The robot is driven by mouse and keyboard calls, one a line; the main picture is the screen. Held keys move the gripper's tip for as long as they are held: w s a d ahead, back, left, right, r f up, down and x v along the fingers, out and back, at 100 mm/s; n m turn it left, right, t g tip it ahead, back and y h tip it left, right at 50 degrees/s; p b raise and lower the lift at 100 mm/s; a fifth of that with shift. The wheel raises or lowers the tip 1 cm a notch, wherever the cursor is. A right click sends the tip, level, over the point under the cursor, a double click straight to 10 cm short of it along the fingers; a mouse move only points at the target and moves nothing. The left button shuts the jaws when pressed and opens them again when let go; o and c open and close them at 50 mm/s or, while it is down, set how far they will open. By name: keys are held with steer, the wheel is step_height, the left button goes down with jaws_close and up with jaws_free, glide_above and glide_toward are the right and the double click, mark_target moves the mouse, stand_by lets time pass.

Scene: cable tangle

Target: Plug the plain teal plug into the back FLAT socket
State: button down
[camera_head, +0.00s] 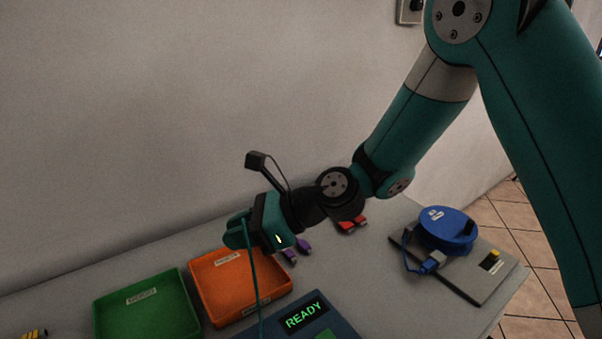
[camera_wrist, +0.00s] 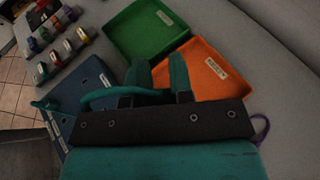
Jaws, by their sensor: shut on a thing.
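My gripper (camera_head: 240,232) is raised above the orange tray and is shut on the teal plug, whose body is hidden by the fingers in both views. In the wrist view, my gripper (camera_wrist: 158,78) shows both fingertips, and the teal cable (camera_wrist: 108,96) loops out to the left. The blue box with a lit READY display (camera_head: 305,317) is at the bottom of the head view. It also shows in the wrist view (camera_wrist: 92,92). I cannot make out the back FLAT socket.
A green tray (camera_head: 112,304) and an orange tray (camera_head: 205,306) lie side by side. Purple plugs (camera_head: 303,245) and a red plug (camera_head: 353,224) lie behind my gripper. A blue cable reel (camera_head: 446,228) rests on a grey plate. Several coloured plugs (camera_wrist: 61,46) stand at the wrist view's upper left.

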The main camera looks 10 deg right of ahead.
steer(key=s+a+f+n+g, duration=0.1)
steer(key=s+a+n+g, duration=0.1)
steer(key=s, duration=0.4)
steer(key=s+a+f+n+g+p, duration=0.1)
steer(key=s+a+n+g, duration=0.1)
steer(key=s+a, duration=0.3)
steer(key=s+a+f+n+g+p, duration=0.1)
steer(key=s+a+f+n+g, duration=0.1)
steer(key=s, duration=0.5)
steer(key=shift+s+a+f+n+g+h, duration=0.1)
steer(key=shift+s+a+n+g+h, duration=0.1)
steer(key=shift+a+g, duration=0.3)
steer(key=shift+s+a+n+g+h, duration=0.1)
steer(key=shift+s+a+g, duration=0.15)
steer(key=shift+a, duration=0.4)
step_height(320, 180, down, 5)
steer(key=b, duration=0.5)
steer(key=shift+f+b, duration=0.1)
steer(key=shift+b, duration=0.25)
steer(key=shift+r, duration=0.2)
steer(key=shift+p, duration=0.3)
steer(key=shift+p, duration=0.6)
steer(key=shift+f+b, duration=0.4)
steer(key=shift+f, duration=0.7)
steer(key=c, duration=0.9)
jaws_free()
